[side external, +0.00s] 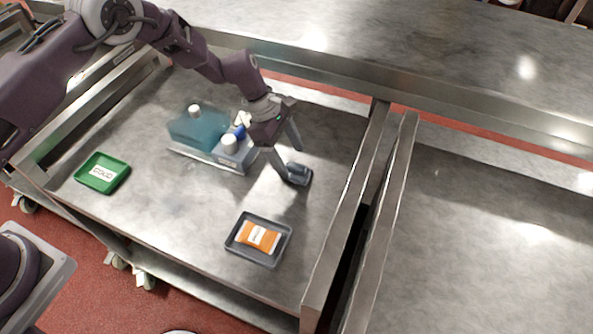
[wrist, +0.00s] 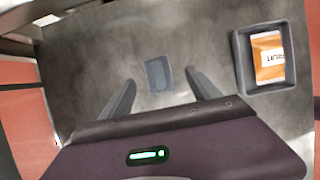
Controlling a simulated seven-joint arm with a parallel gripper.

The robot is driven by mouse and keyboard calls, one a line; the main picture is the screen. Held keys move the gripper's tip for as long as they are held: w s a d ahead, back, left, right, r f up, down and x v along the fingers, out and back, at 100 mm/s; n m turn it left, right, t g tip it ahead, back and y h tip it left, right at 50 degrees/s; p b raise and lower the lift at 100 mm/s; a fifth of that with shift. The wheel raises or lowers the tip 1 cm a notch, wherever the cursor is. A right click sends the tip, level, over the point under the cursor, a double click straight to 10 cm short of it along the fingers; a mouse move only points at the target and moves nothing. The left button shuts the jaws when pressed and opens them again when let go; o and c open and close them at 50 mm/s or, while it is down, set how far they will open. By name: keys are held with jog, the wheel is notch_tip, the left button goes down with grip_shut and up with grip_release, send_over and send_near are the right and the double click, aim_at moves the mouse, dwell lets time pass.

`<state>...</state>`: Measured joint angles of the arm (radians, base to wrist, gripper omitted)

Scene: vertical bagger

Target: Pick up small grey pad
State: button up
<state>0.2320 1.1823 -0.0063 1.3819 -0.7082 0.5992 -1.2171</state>
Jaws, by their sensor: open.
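The small grey pad (side external: 300,175) lies on the metal table, right of the caddy in the side external view. It is a dark blue-grey rounded rectangle. My gripper (side external: 291,162) is open, pointing down close to the pad; one fingertip overlaps the pad's left edge in this view. In the wrist view the pad (wrist: 158,74) shows at the mouth of my open gripper (wrist: 162,80), roughly centred between the two fingers and a little beyond their tips. Nothing is between the fingers. I cannot tell whether a finger touches the pad.
A dark grey tray (side external: 231,247) with an orange packet (side external: 259,236) stands nearer the front. A metal caddy (side external: 207,158) with a teal container (side external: 194,129) and white-capped bottles stands left of my gripper. A green tray (side external: 103,184) is far left. Raised rails edge the table.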

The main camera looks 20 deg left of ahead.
aim_at(296, 165)
jog(key=x, duration=0.4)
jog(key=shift+w+d+f, duration=0.1)
jog(key=shift+w+f, duration=0.15)
jog(key=shift+f, duration=0.1)
jog(key=c, duration=1.4)
notch_tip(296, 165, up, 10)
jog(key=shift+r, duration=0.1)
jog(key=shift+c, duration=0.2)
